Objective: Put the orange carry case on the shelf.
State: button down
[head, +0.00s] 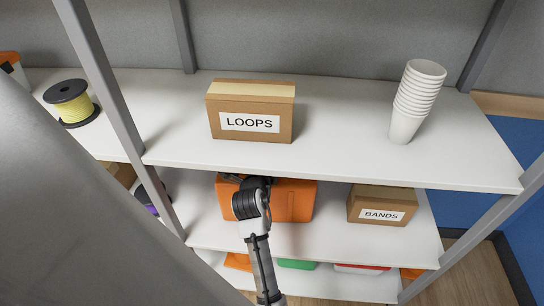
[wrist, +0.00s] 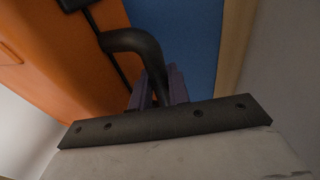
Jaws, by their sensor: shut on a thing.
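The orange carry case (head: 296,201) is at the middle shelf (head: 330,236), under the top board, left of a box labelled BANDS. Whether its base touches the shelf cannot be told. In the wrist view the case's orange side (wrist: 60,75) fills the left, and its black handle (wrist: 135,42) curves down between the fingers. My gripper (wrist: 157,92) is shut on that handle. In the head view my wrist covers part of the case's front, and the fingertips are hard to make out.
The BANDS box (head: 381,205) stands right of the case with a gap between. Above, the top board (head: 340,150) holds a LOOPS box (head: 250,111) and stacked white cups (head: 416,100). A grey upright (head: 115,90) stands left. Green (head: 297,264) and red (head: 360,268) things lie below.

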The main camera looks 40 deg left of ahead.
jog(key=shift+r, duration=0.1)
jog(key=c, duration=1.8)
grip_release()
jog(key=shift+f, duration=0.25)
jog(key=o, duration=0.5)
jog(key=shift+c, duration=0.2)
jog(key=shift+s+r, duration=0.15)
jog(key=b+v, duration=0.1)
jog(key=v, duration=1)
jog(key=shift+s+d, duration=0.2)
jog(key=shift+s, duration=0.15)
jog(key=shift+r, duration=0.15)
